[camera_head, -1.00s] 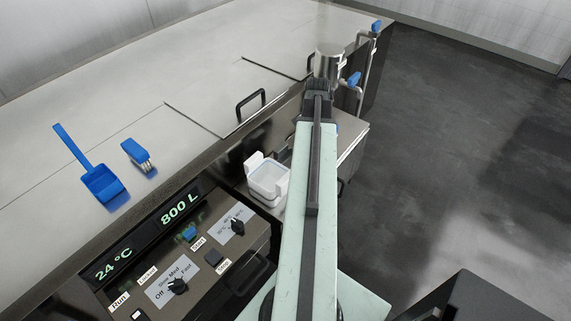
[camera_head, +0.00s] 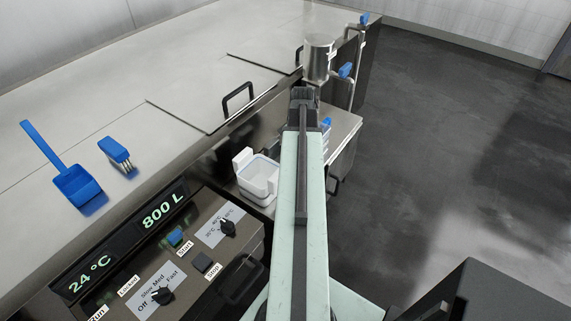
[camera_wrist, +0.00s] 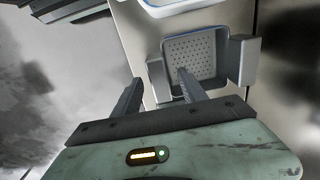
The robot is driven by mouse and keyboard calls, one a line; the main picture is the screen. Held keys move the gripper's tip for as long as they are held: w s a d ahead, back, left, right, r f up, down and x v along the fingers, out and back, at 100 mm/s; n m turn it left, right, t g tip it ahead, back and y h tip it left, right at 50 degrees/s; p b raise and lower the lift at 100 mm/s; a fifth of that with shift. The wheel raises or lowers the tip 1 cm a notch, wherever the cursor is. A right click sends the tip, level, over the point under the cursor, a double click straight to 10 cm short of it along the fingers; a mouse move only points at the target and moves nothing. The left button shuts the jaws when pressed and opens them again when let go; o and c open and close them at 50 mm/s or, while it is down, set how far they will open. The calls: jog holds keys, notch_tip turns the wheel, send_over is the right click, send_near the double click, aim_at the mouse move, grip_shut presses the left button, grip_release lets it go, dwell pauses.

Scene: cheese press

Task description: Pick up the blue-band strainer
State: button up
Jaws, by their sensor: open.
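In the wrist view a square strainer (camera_wrist: 208,76) with a perforated floor, a thin blue band at its rim and two side ears lies just beyond my fingers. My gripper (camera_wrist: 158,92) is open, and its right fingertip overlaps the strainer's lower edge in the picture. The left finger shows outside it, to the left. I cannot tell contact or depth. In the head view my gripper (camera_head: 303,93) is at the far end of my arm, which covers much of the shelf below.
A white square container (camera_head: 258,178) stands on the steel side shelf (camera_head: 346,122), left of my arm. A metal cylinder (camera_head: 318,58) and blue-handled valves (camera_head: 345,71) are beyond my gripper. Open floor lies right.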

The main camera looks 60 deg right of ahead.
jog(key=shift+f, duration=0.8)
jog(key=shift+r, duration=0.2)
grip_shut()
jog(key=shift+r, duration=0.1)
notch_tip(320, 180, up, 10)
jog(key=p, duration=1)
